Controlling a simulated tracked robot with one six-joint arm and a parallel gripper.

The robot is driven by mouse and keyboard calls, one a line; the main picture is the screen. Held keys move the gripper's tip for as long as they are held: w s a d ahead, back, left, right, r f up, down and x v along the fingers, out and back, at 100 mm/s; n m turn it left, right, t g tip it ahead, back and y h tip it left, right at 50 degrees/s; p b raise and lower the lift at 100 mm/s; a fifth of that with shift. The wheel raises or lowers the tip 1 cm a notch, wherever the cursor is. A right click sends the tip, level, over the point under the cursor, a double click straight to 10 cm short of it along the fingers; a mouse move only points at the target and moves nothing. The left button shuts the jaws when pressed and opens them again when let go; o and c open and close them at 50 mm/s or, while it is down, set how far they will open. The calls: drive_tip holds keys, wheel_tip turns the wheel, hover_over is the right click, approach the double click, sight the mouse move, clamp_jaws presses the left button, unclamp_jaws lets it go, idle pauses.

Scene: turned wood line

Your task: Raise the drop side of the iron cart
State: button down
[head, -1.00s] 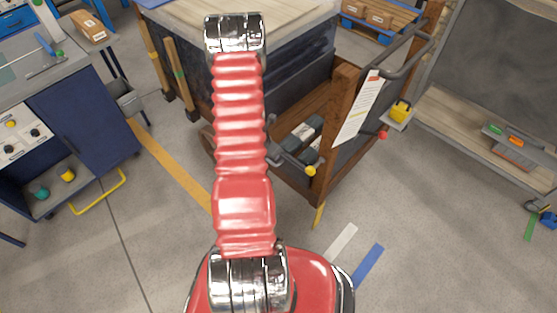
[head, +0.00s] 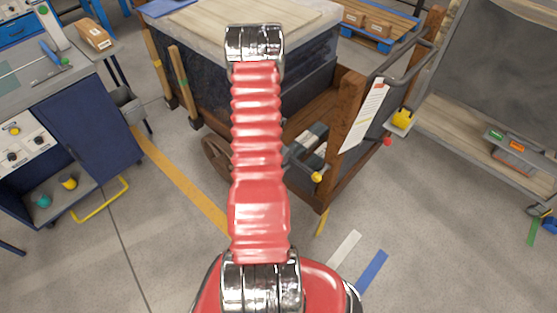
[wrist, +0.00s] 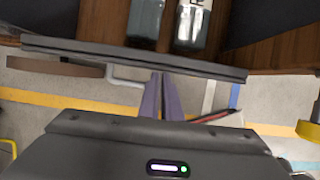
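The iron cart (head: 351,100) has a brown wooden frame and dark panels, and stands right of my red arm in the head view. Its near side looks open, with dark and grey pieces (wrist: 191,25) on its wooden deck. In the wrist view a long dark bar (wrist: 90,52), apparently the drop side's edge, crosses in front of the deck. My gripper (wrist: 162,76) points at this bar, its two purple fingers close together at the bar's lower edge. I see nothing clearly between them; contact is unclear. My arm covers part of the cart in the head view.
A yellow knob (head: 317,177) sits at the cart's near corner. A blue cabinet (head: 85,125) stands at left, and a shelf rack (head: 470,125) at right. The floor in front is clear, with colored stripes.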

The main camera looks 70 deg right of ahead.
drive_tip(key=shift+s+d+r, duration=0.3)
drive_tip(key=shift+d, duration=0.3)
drive_tip(key=shift+s+d+r, duration=0.25)
drive_tip(key=shift+d, duration=0.35)
drive_tip(key=shift+a, duration=0.1)
drive_tip(key=shift+w+a, duration=1.25)
drive_tip(key=shift+a, duration=1.4)
wheel_tip(320, 180, up, 8)
drive_tip(key=s+d, duration=0.1)
drive_tip(key=d, duration=0.1)
drive_tip(key=shift+d+r, duration=0.15)
drive_tip(key=shift+d, duration=0.1)
drive_tip(key=shift+s, duration=0.1)
